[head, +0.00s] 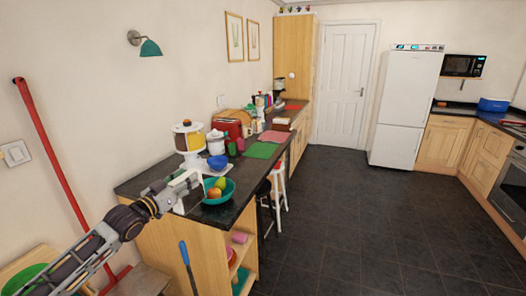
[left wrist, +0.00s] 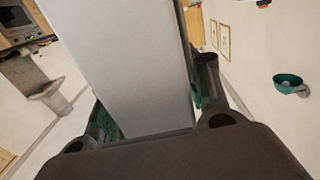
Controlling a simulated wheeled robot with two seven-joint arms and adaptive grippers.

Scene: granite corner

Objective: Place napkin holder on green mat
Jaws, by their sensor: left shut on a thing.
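My left gripper (head: 172,193) is above the near end of the dark counter. In the left wrist view a pale grey slab-like thing (left wrist: 120,65) stands between its two fingers, and the gripper is shut on it. This looks like the napkin holder; in the head view it shows as a small whitish shape (head: 188,183) at the gripper, partly covered by the fingers. The green mat (head: 261,151) lies flat on the counter farther back, near the front edge, apart from the gripper. My right gripper is not in view.
A teal bowl of fruit (head: 217,197) stands right beside the gripper. A white and yellow dispenser (head: 188,141), a blue bowl (head: 217,162) and a red toaster (head: 227,128) stand behind. A pink mat (head: 274,137) lies beyond the green one. A white stool (head: 279,182) stands by the counter.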

